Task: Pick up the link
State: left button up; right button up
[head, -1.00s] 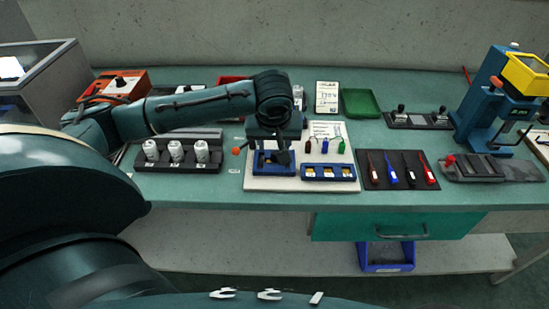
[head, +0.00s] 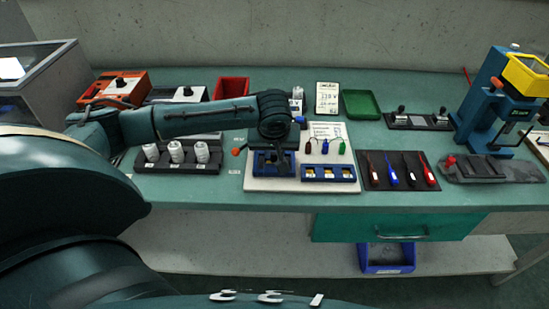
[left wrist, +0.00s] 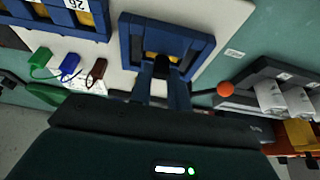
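My left gripper (left wrist: 161,84) is over the left blue tray (left wrist: 207,45), which also shows in the head view (head: 256,167) on a pale board. In the left wrist view its two blue fingers stand apart, with a small dark piece (left wrist: 162,66) between or just beyond their tips, against a yellow patch in the tray. I cannot tell if the fingers touch this piece, or for certain whether it is the link. In the head view the hand hides much of the tray. My right gripper is not in view.
A second blue tray (head: 329,173) with yellow pieces is close on the right. Brown, blue and green wired pieces (head: 325,147) lie behind it. White cylinders (head: 176,151) stand in a dark rack on the left. An orange knob (left wrist: 225,89) is near the hand.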

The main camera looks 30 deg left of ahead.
pick_arm(q)
grip_shut()
jog(key=shift+r, duration=0.15)
